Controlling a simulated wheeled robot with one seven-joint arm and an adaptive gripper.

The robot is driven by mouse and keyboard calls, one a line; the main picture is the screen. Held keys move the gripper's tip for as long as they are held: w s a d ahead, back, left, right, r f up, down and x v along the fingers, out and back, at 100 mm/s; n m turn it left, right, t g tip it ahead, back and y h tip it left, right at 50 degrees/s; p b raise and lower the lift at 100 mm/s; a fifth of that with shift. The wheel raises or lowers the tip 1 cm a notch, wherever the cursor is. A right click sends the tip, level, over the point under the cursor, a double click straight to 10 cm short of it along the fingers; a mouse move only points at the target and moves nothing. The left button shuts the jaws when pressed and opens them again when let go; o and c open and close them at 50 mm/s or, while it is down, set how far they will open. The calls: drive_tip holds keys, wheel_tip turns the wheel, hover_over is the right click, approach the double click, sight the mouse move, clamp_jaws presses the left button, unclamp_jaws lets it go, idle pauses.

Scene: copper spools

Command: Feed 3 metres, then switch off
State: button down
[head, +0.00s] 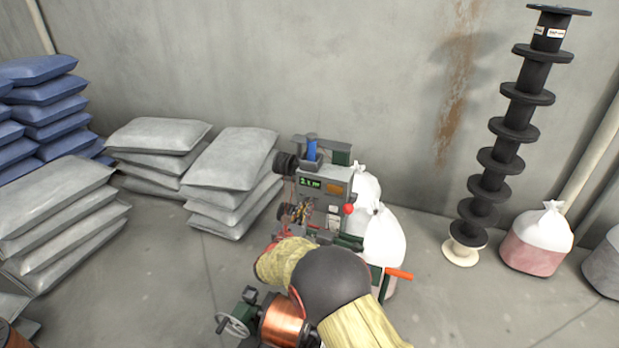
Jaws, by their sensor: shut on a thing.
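The winding machine (325,185) stands in the middle, with a green lit display (311,183) that seems to read 2.1 m; the digits are small. A red round knob (349,209) is on its right side. The copper spool (284,320) lies on its side in a stand low in the picture, with a grey handwheel (234,326) at its left. An orange handle (398,274) sticks out to the right. My arm covers the space between machine and spool. My gripper is hidden, and what it holds cannot be seen.
Grey sacks (232,170) are stacked left of the machine, blue sacks (45,105) farther left. White bags (385,235) stand close behind it. A tall stack of black spools (505,160) and a pink-and-white bag (538,240) stand right. Floor at lower right is clear.

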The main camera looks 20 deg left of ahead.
drive_tip(key=n+p, duration=0.2)
drive_tip(key=n, duration=0.1)
drive_tip(key=n+p, duration=0.1)
drive_tip(key=shift+w+r+p, duration=0.1)
drive_tip(key=shift+r+p, duration=0.2)
drive_tip(key=shift+p, duration=0.05)
drive_tip(key=n+p, duration=0.1)
drive_tip(key=n, duration=0.1)
drive_tip(key=shift+f+n+p, duration=0.15)
drive_tip(key=shift+n+p, duration=0.2)
drive_tip(key=shift+n, duration=0.05)
drive_tip(key=c, duration=1.8)
unclamp_jaws()
drive_tip(key=shift+w+f, duration=0.1)
drive_tip(key=shift+o, duration=0.2)
drive_tip(key=s+p, duration=0.1)
drive_tip(key=s, duration=0.7)
drive_tip(key=shift+a+f+p, duration=0.15)
drive_tip(key=shift+a+p, duration=0.15)
drive_tip(key=shift+p, duration=0.05)
